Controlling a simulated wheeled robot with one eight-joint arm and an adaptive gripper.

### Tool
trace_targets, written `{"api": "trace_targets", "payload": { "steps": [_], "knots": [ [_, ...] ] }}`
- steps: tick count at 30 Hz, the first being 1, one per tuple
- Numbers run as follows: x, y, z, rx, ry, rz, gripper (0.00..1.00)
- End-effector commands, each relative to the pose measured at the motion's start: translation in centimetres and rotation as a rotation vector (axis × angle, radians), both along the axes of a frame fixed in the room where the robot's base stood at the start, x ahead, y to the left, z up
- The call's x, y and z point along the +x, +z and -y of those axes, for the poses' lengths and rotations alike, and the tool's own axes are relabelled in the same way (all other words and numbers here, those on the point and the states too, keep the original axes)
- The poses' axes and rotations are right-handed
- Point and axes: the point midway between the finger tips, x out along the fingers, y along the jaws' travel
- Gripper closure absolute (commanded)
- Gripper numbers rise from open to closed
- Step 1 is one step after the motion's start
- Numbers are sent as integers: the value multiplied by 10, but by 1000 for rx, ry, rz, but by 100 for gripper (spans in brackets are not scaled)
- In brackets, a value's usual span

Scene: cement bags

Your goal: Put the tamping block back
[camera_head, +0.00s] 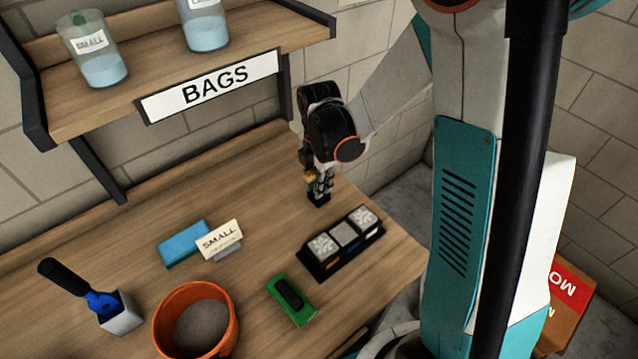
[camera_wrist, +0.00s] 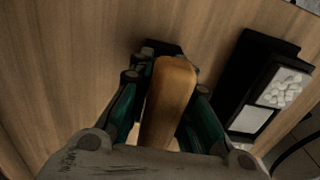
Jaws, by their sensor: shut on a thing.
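My gripper (camera_head: 318,188) is over the back right part of the wooden bench. In the wrist view it is shut around the wooden handle (camera_wrist: 170,98) of the tamping block, with a finger on each side. A dark base (camera_wrist: 162,46) shows past the fingertips. In the head view the block's dark foot (camera_head: 319,201) is low at the bench, and I cannot tell if it touches. My fingers hide much of the handle there.
A black tray (camera_head: 318,269) with several sample squares lies close in front. The BAGS shelf (camera_head: 110,108) overhangs the back.

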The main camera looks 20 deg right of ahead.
Motion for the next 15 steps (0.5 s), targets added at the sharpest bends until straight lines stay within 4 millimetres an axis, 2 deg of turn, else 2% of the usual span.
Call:
{"api": "trace_targets", "payload": {
  "steps": [7,8,10,15],
  "knots": [
    [0,-3,0,0,0,0,100],
    [0,-3,0,0,0,0,77],
    [0,-2,0,0,0,0,62],
    [0,-2,0,0,0,0,62]
  ]
}}
